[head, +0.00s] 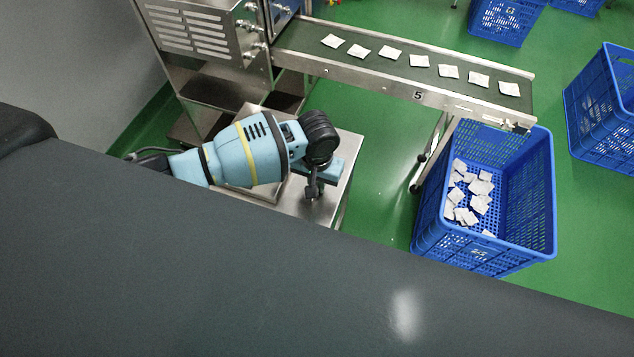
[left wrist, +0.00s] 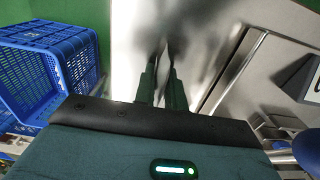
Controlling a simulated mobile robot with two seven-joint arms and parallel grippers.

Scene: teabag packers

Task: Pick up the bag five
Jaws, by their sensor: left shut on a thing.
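Several small white bags (head: 419,61) lie in a spaced row on the dark conveyor belt (head: 352,56), which carries a "5" label on its side. More white bags (head: 469,195) lie loose in the blue crate (head: 528,205) under the belt's end. My left gripper (head: 314,191) points down over the steel table, left of the crate and apart from the belt. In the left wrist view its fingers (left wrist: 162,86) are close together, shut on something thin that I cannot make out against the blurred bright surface. My right gripper is not in view.
The steel table (head: 338,160) stands below my left gripper, beside the steel packing machine (head: 200,35). Green floor (head: 385,165) is clear between table and crate.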

